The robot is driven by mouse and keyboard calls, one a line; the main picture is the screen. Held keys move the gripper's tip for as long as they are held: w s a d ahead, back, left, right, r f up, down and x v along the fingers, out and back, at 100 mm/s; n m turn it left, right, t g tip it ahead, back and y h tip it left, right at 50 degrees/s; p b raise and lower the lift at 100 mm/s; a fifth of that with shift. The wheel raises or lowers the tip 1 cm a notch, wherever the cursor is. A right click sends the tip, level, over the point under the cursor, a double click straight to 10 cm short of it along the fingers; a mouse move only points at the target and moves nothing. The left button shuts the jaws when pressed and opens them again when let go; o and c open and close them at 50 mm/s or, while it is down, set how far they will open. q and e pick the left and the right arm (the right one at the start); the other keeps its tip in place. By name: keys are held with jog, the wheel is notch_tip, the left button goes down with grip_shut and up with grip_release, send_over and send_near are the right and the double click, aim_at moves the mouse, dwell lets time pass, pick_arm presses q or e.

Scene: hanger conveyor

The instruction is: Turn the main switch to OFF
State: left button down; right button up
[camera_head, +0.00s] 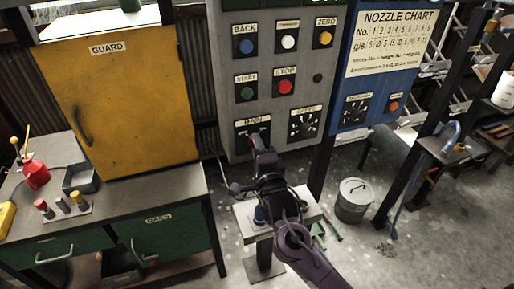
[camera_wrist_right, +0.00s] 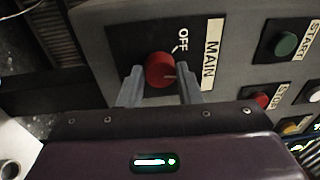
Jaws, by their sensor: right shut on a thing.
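The main switch is a round red knob (camera_wrist_right: 159,70) on a black plate marked MAIN and OFF in the right wrist view. In the head view my right gripper (camera_head: 259,146) reaches up to the MAIN plate (camera_head: 252,124) at the panel's lower left and hides most of the knob. My left gripper is not in view.
The grey panel (camera_head: 262,65) also bears several buttons, including a red STOP button (camera_head: 286,87), and a dial (camera_head: 304,125) to the right of MAIN. A yellow guard door (camera_head: 130,100) and a bench stand at left. A bucket (camera_head: 354,200) stands on the floor at right.

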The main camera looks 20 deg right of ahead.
jog(key=n+p, duration=0.1)
jog(key=n, duration=0.5)
jog(key=n+y+p, duration=0.1)
jog(key=n, duration=0.5)
jog(key=shift+d+y, duration=0.1)
jog(key=shift+y, duration=0.2)
jog(key=shift+f, duration=0.1)
jog(key=o, duration=1)
jog(key=shift+c, duration=0.2)
